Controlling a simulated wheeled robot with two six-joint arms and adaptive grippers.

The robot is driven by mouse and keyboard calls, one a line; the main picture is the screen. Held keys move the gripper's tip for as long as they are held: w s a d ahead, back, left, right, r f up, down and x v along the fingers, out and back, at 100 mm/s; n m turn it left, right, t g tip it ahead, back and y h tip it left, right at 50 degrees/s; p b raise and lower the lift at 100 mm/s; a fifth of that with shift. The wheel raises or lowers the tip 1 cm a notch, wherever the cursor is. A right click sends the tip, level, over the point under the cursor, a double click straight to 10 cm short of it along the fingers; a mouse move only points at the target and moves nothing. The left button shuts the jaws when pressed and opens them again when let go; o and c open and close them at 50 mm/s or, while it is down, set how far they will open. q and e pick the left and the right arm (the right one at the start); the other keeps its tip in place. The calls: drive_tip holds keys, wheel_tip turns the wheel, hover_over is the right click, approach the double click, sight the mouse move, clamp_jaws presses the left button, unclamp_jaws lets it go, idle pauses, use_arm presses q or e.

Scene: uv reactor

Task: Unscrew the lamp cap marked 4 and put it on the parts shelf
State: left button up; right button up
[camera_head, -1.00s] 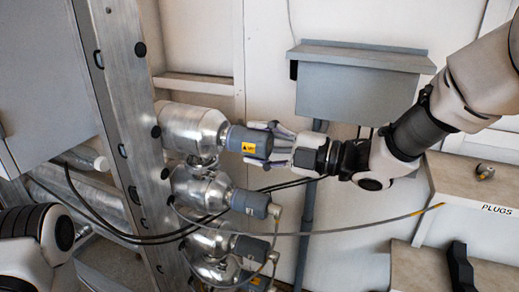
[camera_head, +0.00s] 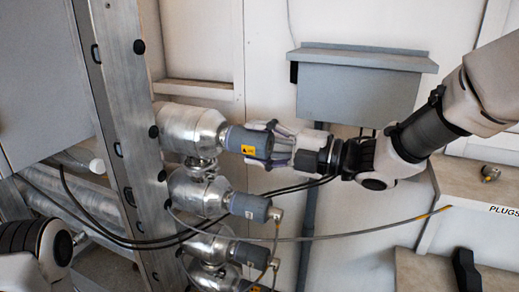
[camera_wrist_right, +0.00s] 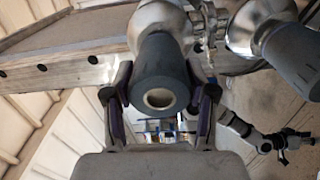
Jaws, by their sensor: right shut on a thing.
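The topmost lamp cap (camera_head: 236,139) is a grey cylinder with a yellow warning label, at the end of a shiny metal lamp housing (camera_head: 185,128). I cannot read a number on it. My right gripper (camera_head: 272,143) is shut on this cap's free end, coming from the right. In the right wrist view the cap's round end (camera_wrist_right: 160,98) sits between the two fingers, in line with its housing. My left arm enters at the lower left in the head view, with its gripper out of frame. An arm in the right wrist view ends in a small dark tip (camera_wrist_right: 292,140), too small to read.
More capped lamps (camera_head: 250,206) hang below, with dark cables and a thin hose crossing in front. A grey box (camera_head: 358,92) is on the wall behind. A ledge marked PLUGS (camera_head: 455,170) holds a small plug (camera_head: 490,173) at right. A lower shelf (camera_head: 425,275) bears a black object.

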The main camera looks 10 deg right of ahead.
drive_tip(key=shift+f+n+b, duration=0.15)
drive_tip(key=shift+n+b, duration=1.45)
drive_tip(key=shift+b, duration=0.5)
drive_tip(key=shift+n+b, duration=0.6)
drive_tip(key=shift+b, duration=0.3)
drive_tip(key=shift+n+b, duration=2.2)
drive_tip(key=shift+b, duration=0.8)
